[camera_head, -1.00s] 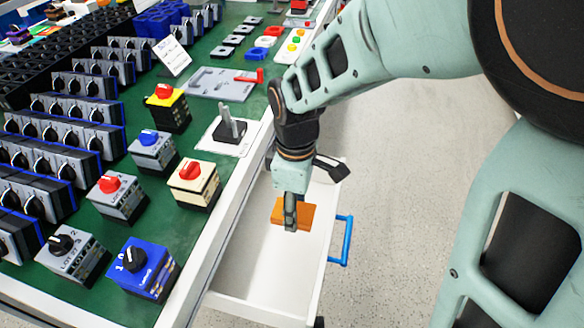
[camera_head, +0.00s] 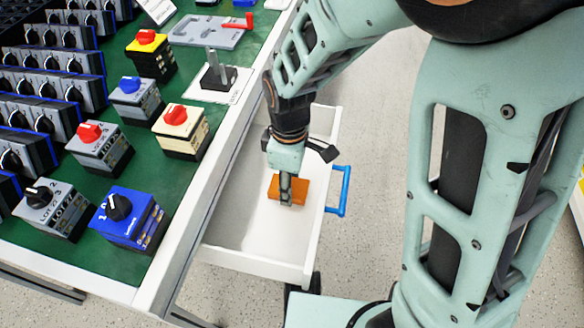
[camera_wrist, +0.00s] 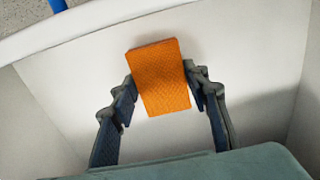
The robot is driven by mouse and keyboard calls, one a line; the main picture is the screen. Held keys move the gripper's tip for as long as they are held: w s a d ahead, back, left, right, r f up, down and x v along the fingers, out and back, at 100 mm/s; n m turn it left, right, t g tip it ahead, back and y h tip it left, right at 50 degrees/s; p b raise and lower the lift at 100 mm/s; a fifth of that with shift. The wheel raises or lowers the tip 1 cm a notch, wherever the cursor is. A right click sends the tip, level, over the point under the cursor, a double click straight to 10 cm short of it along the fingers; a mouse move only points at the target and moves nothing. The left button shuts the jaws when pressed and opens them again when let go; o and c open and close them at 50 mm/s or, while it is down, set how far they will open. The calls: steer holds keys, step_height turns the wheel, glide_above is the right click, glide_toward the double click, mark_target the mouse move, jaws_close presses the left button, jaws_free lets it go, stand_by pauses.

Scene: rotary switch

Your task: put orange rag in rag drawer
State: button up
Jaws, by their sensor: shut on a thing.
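The orange rag (camera_head: 300,188) is a flat orange block shape, held over or inside the open white drawer (camera_head: 232,257). My gripper (camera_head: 286,201) points down into the drawer and is shut on the rag. In the wrist view the rag (camera_wrist: 160,78) sits between the two fingertips, with the drawer's white inside around it. The drawer looks otherwise empty. I cannot tell whether the rag touches the drawer floor.
A blue handle (camera_head: 345,191) is on the drawer's right side. The green-topped table (camera_head: 170,190) to the left carries several rotary switches, including a blue one (camera_head: 127,217) near its front edge. Speckled floor (camera_head: 372,130) is clear to the right.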

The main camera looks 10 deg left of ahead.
steer(key=o, duration=1.2)
steer(key=shift+f, duration=0.15)
steer(key=shift+c, duration=0.2)
step_height(320, 180, up, 12)
steer(key=p, duration=0.4)
steer(key=shift+r, duration=0.2)
